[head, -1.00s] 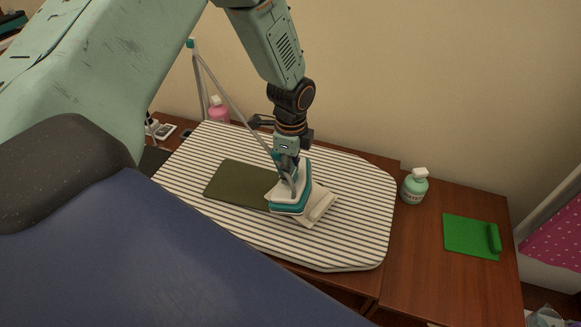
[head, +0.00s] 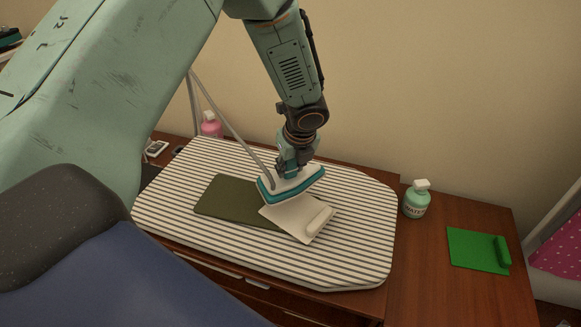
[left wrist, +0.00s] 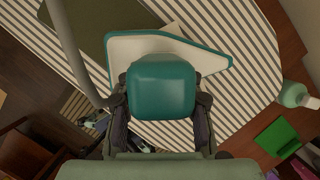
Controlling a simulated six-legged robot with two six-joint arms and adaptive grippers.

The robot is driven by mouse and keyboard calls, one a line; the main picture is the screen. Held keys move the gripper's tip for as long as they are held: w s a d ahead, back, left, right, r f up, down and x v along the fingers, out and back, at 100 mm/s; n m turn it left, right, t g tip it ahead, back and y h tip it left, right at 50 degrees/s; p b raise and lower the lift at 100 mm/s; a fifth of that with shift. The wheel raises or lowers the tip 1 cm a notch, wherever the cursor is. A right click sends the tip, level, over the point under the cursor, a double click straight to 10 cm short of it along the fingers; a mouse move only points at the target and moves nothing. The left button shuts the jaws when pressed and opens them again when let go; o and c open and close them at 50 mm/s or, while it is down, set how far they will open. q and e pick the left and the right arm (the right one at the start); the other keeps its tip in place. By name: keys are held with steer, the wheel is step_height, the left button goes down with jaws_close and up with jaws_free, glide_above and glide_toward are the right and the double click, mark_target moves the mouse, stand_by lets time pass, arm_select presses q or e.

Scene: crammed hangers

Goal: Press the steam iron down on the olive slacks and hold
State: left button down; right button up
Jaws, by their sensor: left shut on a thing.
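The olive slacks (head: 225,199) lie folded flat on the striped ironing board (head: 352,245); their dark green corner also shows in the left wrist view (left wrist: 95,20). The teal and white steam iron (head: 285,187) is over the right part of the slacks and the back edge of a cream pad; whether it touches them I cannot tell. My left gripper (head: 292,165) is shut on the iron's handle, and its fingers flank the teal handle (left wrist: 162,88) in the left wrist view. The iron hides part of the cloth beneath. My right gripper is not in view.
The cream pad with a rolled edge (head: 300,217) lies at the slacks' right end. A grey cord (head: 232,127) runs from a stand to the iron. A green water bottle (head: 417,199) and green mat (head: 474,250) sit right of the board. A pink bottle (head: 211,125) stands behind.

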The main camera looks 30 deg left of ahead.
mark_target(292, 178)
arm_select(q)
steer(key=shift+w, duration=0.1)
steer(key=shift+a+r+p, duration=0.1)
steer(key=shift+p, duration=0.25)
steer(key=shift+f+b, duration=0.65)
steer(key=shift+f, duration=0.15)
step_height(292, 178, down, 4)
steer(key=b, duration=0.3)
steer(key=shift+f, duration=0.2)
